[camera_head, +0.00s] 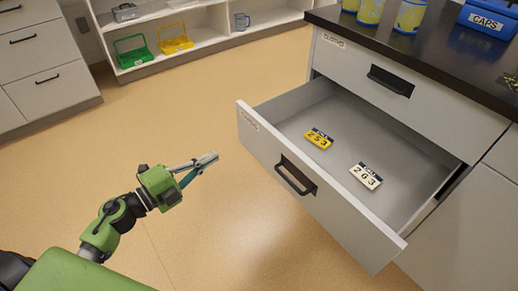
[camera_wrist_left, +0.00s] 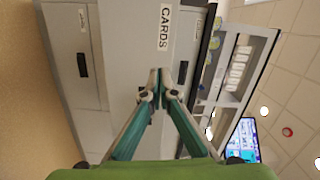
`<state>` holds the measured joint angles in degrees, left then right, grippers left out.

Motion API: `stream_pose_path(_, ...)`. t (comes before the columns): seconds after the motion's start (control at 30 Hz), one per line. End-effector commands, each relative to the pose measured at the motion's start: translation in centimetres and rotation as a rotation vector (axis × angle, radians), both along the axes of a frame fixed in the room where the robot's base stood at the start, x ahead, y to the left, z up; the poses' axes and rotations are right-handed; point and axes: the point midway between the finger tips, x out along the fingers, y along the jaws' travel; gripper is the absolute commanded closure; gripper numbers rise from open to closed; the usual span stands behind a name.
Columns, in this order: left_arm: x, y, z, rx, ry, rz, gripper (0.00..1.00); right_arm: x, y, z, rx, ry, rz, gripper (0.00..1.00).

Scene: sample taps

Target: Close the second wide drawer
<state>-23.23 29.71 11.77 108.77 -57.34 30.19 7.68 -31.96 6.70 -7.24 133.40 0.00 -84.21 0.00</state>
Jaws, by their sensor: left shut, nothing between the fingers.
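The wide drawer (camera_head: 262,150) stands pulled far out of the cabinet in the head view, below a shut upper drawer (camera_head: 350,65). Its front has a dark handle (camera_head: 296,175) and a small label. Inside lie a yellow tag (camera_head: 319,139) and a white tag (camera_head: 366,176). My left gripper (camera_head: 212,157) is shut and empty, in the air to the left of the drawer front, apart from it. In the left wrist view the shut fingertips (camera_wrist_left: 160,76) point at a pale front with a CARDS label (camera_wrist_left: 165,27). My right gripper is not in view.
The black countertop (camera_head: 430,60) holds yellow-blue cups (camera_head: 370,11) and a blue CAPS box (camera_head: 487,18). A low shelf at the back holds a green basket (camera_head: 133,51) and a yellow basket (camera_head: 174,39). Another cabinet (camera_head: 45,65) stands at far left. Floor between is clear.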

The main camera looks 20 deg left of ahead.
Motion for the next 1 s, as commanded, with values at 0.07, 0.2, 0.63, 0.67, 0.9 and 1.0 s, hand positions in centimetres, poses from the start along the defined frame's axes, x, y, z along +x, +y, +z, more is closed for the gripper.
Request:
stream_pose_path(0.07,-0.6,-1.3,0.7,0.062,-0.048,-0.055,1.0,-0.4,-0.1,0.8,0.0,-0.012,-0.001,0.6)
stream_pose_path(0.2,-1.3,-2.5,2.0,0.119,-0.088,-0.104,1.0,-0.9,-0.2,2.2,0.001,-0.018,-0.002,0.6)
stream_pose_path(0.63,2.7,-5.6,2.6,0.129,-0.1,-0.112,1.0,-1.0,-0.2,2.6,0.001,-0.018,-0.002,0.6)
stream_pose_path(0.67,3.1,-5.9,2.5,0.129,-0.099,-0.111,1.0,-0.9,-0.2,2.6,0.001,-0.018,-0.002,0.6)
stream_pose_path(0.9,6.6,-8.4,2.5,0.127,-0.098,-0.11,1.0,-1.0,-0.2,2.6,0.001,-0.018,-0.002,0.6)
stream_pose_path(1.0,7.8,-9.3,2.4,0.125,-0.097,-0.11,1.0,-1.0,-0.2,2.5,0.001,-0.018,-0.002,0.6)
